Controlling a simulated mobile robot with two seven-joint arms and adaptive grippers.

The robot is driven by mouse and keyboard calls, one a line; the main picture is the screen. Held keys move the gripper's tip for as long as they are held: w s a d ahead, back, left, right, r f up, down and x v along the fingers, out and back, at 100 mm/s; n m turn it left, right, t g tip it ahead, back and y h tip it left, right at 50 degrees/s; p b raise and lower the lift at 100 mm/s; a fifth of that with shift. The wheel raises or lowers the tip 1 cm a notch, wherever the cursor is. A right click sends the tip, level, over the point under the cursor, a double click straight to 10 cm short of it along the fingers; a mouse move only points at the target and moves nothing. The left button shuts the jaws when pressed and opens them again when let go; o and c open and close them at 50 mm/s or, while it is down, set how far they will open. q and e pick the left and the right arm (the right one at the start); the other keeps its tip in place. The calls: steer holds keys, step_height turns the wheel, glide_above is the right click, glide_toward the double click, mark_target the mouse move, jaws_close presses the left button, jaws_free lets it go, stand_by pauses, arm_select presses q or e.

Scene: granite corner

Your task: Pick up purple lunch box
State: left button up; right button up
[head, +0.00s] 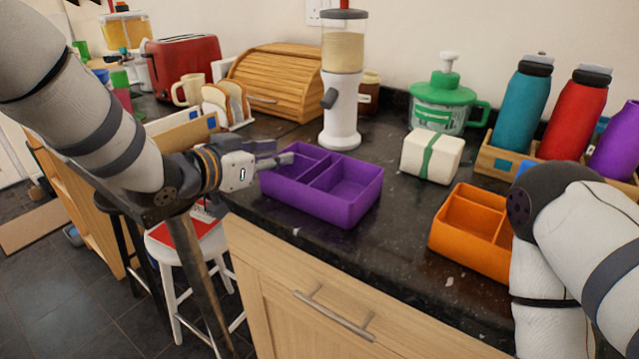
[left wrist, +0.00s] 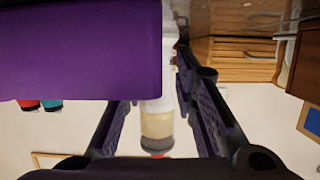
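The purple lunch box (head: 338,208) stands open and upright on the dark counter, near its front edge, with dividers inside. In the left wrist view its purple wall (left wrist: 80,50) fills the upper left and hides the tip of one finger. My left gripper (head: 278,154) is at the box's back left corner, about rim height. Its fingers (left wrist: 165,115) are apart, with no object seen clasped between them. I cannot tell whether a finger touches the wall. My right arm shows at the right edge of the head view; its gripper is out of sight.
An orange lunch box (head: 474,232) and a white block with a green band (head: 432,156) stand to the right. A grain dispenser (head: 342,85) stands close behind the purple box. A bread box (head: 277,80) is behind left. A white stool (head: 168,240) stands below left.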

arm_select(q)
steer(key=shift+w+d+f, duration=0.1)
steer(key=shift+w+f, duration=0.1)
steer(key=shift+w, duration=0.05)
steer(key=shift+r, duration=0.1)
steer(key=shift+c, duration=0.2)
jaws_close()
